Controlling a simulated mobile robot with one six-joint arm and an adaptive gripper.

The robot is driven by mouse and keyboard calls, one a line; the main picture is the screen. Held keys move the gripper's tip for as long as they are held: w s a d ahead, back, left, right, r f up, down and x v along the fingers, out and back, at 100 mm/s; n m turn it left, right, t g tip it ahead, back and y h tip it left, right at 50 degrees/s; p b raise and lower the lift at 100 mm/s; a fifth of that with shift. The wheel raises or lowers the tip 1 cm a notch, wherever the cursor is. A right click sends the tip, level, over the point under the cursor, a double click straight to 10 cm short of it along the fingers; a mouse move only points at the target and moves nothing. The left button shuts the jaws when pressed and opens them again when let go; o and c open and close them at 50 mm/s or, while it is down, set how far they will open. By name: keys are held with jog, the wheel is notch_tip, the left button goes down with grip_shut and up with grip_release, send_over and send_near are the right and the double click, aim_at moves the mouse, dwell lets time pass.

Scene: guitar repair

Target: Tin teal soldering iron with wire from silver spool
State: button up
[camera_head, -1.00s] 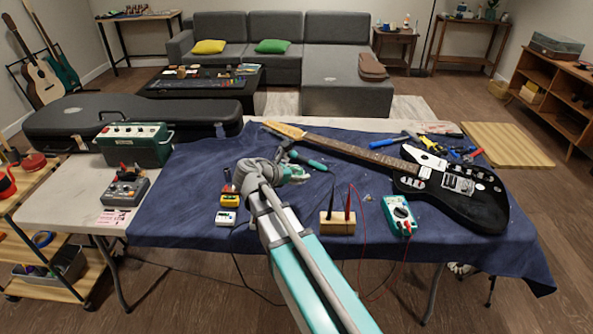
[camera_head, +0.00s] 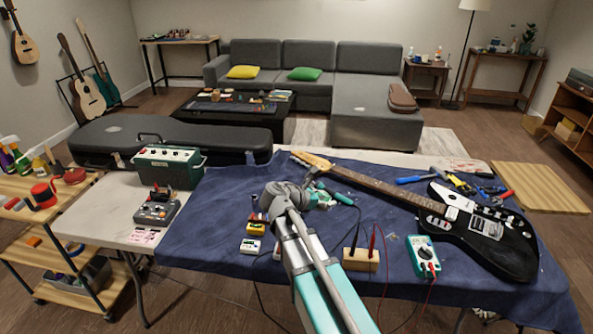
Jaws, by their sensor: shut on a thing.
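The teal soldering iron (camera_head: 334,194) shows as a teal handle just beyond the end of my arm, over the blue cloth. My gripper (camera_head: 318,193) is at the iron, below the guitar's headstock in the picture. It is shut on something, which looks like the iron. My own wrist hides the fingers and most of the grip. The iron's tip cannot be made out. I cannot pick out a silver spool; it may be hidden behind my wrist or too small to tell.
A black electric guitar (camera_head: 490,240) lies on the right of the cloth (camera_head: 215,215). A wooden block (camera_head: 360,260) with probes and a teal multimeter (camera_head: 425,257) stand near the front. A yellow device (camera_head: 257,227) is left of my arm; an amplifier (camera_head: 168,166) stands farther left.

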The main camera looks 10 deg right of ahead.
notch_tip(320, 180, up, 10)
jog(key=p, duration=0.8)
jog(key=shift+f+p, duration=0.1)
jog(key=shift+p, duration=0.2)
jog(key=shift+a, duration=0.1)
